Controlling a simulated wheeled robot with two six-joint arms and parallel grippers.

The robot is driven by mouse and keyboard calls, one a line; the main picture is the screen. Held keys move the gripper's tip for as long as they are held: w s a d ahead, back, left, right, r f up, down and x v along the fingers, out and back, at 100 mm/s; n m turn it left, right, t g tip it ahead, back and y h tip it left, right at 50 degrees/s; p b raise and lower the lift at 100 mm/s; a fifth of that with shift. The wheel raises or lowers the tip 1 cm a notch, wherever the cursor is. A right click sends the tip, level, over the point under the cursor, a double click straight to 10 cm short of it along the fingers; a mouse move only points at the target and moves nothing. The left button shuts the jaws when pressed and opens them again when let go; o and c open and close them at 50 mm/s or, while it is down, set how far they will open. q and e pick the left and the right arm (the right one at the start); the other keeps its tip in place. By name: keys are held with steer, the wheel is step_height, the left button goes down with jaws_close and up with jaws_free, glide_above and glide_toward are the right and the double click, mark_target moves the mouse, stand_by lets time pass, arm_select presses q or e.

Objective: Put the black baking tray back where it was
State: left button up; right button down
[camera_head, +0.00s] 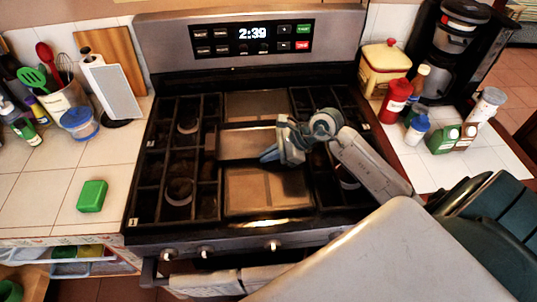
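A dark-rimmed rectangular tray (246,143), which looks like the black baking tray, lies on or just above the middle of the stove top. A small dark handle-like part sticks out at its left end. My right gripper (274,146) is at the tray's right end, its arm reaching in from the right. The gripper hides that end, so I cannot tell whether its fingers are shut on the rim or only beside it. My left gripper is not in view.
The stove (160,225) has dark grates on both sides and a flat centre plate (262,192). A green block (92,196) and a utensil pot (62,103) are on the left counter. A yellow canister (384,68), bottles and a coffee maker (450,45) crowd the right counter.

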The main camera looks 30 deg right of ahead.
steer(key=shift+f, duration=0.2)
steer(key=c, duration=1.7)
jaws_free()
steer(key=shift+r, duration=0.1)
steer(key=shift+r, duration=0.3)
steer(key=shift+s+d, duration=0.1)
steer(key=shift+d, duration=0.05)
steer(key=b+v, duration=0.2)
steer(key=v, duration=0.4)
steer(key=shift+s+d+r, duration=0.2)
steer(key=shift+r, duration=0.05)
steer(key=shift+p+v, duration=0.7)
steer(key=shift+v, duration=1.65)
